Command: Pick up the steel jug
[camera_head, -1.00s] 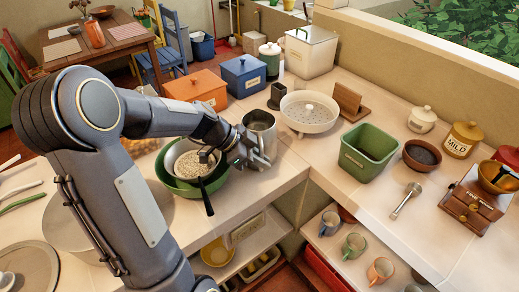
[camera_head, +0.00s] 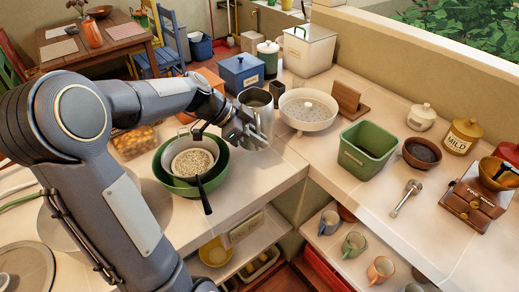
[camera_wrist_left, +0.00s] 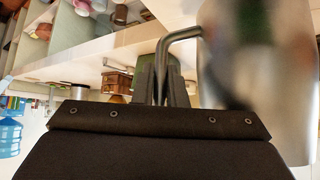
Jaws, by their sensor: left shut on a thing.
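The steel jug (camera_head: 263,114) is a shiny grey open-topped vessel, seen in the head view in front of the blue box and left of the white colander. My left gripper (camera_head: 250,136) is at the jug's near side and shut on its handle. The left wrist view, which is upside down, shows the bent metal handle (camera_wrist_left: 182,36) running to the fingers (camera_wrist_left: 165,85). The blurred jug body (camera_wrist_left: 275,95) fills the right of that view. The jug seems upright and raised above the counter. My right gripper is in neither view.
A green bowl (camera_head: 163,168) with a sieve of grains (camera_head: 195,160) sits just left of the gripper. A green bin (camera_head: 367,148) stands further right. Counter in front is clear.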

